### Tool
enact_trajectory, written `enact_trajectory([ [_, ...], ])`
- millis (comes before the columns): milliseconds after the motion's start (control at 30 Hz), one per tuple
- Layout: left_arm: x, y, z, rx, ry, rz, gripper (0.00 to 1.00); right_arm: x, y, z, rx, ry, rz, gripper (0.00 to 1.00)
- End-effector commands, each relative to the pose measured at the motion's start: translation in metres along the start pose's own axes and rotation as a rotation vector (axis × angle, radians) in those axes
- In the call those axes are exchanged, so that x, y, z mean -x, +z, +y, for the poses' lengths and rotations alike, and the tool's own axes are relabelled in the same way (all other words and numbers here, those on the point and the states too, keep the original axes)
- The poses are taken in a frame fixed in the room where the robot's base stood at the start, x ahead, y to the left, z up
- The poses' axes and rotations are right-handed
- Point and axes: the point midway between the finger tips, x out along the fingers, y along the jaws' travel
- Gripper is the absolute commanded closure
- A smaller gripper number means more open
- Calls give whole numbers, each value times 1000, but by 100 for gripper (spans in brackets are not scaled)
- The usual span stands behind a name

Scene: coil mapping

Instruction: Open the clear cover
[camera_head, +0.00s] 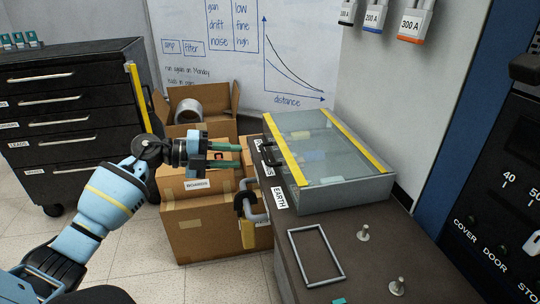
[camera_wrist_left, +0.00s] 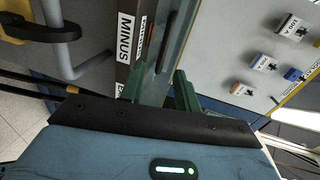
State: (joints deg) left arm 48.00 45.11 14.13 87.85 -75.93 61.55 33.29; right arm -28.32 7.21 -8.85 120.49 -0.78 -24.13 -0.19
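The clear cover (camera_head: 315,139) is a see-through lid with yellow strips along its edges. It lies shut on a grey box (camera_head: 345,194) on the dark bench, and blurred blocks show through it. A black handle (camera_head: 271,152) sits at its left edge; a dark bar that looks like this handle (camera_wrist_left: 170,40) also shows in the left wrist view. My left gripper (camera_head: 236,155) is left of the handle and apart from it. Its two green fingers are spread with nothing between them, and in the wrist view the gripper (camera_wrist_left: 158,88) faces the box's side. My right gripper is out of view.
A grey rectangular frame (camera_head: 316,256) and metal pegs (camera_head: 363,233) are on the bench in front of the box. Cardboard boxes (camera_head: 203,230) stand below my left gripper. A grey pipe-like hook (camera_head: 252,205) hangs at the bench side. A black control panel (camera_head: 505,190) stands at right.

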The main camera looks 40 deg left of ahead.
Motion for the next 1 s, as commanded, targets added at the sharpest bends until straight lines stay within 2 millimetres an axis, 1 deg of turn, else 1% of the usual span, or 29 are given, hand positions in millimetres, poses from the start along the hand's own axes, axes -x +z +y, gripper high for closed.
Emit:
enact_trajectory([
  [67, 2, 4, -2, -12, 12, -3, 68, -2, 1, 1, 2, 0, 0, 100],
  [200, 3, 5, -4, -14, 15, -4, 68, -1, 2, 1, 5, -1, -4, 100],
  [333, -2, 4, -4, -13, 13, -4, 68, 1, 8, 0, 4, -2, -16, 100],
  [500, -24, 4, -4, -12, 9, -1, 68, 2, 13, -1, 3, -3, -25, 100],
  [700, -54, 4, -3, -11, 10, -2, 68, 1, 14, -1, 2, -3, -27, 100],
  [800, -65, 4, -2, -10, 10, -3, 68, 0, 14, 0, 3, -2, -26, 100],
  [1000, -75, 4, -3, -12, 11, -3, 68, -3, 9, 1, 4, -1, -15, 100],
])
